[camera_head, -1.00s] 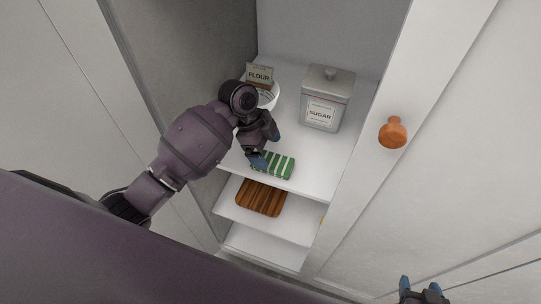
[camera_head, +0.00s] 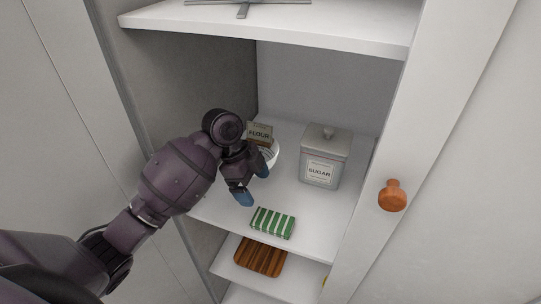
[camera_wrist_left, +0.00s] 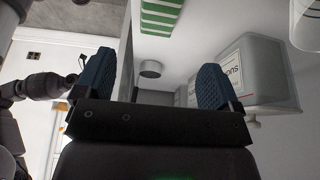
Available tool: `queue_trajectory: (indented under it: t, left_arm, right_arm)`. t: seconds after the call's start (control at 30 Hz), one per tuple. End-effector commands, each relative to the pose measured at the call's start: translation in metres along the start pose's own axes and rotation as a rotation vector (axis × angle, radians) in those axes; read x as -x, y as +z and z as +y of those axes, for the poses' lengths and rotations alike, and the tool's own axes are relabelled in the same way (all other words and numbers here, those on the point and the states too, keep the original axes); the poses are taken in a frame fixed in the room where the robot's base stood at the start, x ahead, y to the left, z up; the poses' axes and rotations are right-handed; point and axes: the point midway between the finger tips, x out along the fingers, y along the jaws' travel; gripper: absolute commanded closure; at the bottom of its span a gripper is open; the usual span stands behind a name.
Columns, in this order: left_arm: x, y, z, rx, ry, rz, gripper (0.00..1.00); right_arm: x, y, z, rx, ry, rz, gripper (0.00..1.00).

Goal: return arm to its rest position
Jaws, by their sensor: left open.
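My left gripper (camera_head: 252,184) is open and empty in the head view, inside the cabinet above the middle shelf. It is up and left of a green-and-white striped thing (camera_head: 272,223) lying at the shelf's front. In the left wrist view, the open jaws (camera_wrist_left: 155,82) have nothing between them. The striped thing shows beyond them at the top (camera_wrist_left: 160,15). My right gripper is out of the head view; a dark arm of mine (camera_wrist_left: 45,86) shows at the left of the wrist view, too small to read its jaws.
Behind my left gripper are a flour packet (camera_head: 260,133) and a partly hidden white bowl (camera_head: 272,154). A sugar tin (camera_head: 324,160) stands to the right. A wooden board (camera_head: 260,257) lies on the shelf below. An upper shelf (camera_head: 290,27) and a door knob (camera_head: 392,195) are near.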

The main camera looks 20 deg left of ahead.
Motion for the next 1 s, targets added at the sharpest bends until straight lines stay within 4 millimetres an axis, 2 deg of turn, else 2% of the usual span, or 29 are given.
queue_trajectory:
  t: [0.17, 0.33, 0.5, 0.7, 1.0]
  left_arm:
    - [-0.003, 0.001, 0.002, 0.01, -0.002, 0.0, 0.11]
    - [-0.023, 0.009, 0.025, 0.129, -0.034, -0.01, 0.11]
    - [-0.05, 0.024, 0.067, 0.369, -0.112, -0.029, 0.11]
    - [-0.067, 0.043, 0.118, 0.675, -0.225, -0.049, 0.11]
    - [-0.064, 0.07, 0.194, 1.119, -0.42, -0.08, 0.11]
  right_arm:
    - [0.0, 0.0, 0.0, 0.0, 0.0, 0.0, 0.39]
    - [0.0, 0.001, 0.0, 0.001, 0.0, -0.001, 0.39]
    - [-0.001, 0.001, 0.0, 0.001, 0.0, -0.001, 0.39]
    - [0.0, 0.001, 0.0, 0.001, 0.0, -0.002, 0.39]
    - [0.0, 0.001, 0.0, 0.001, 0.0, -0.002, 0.39]
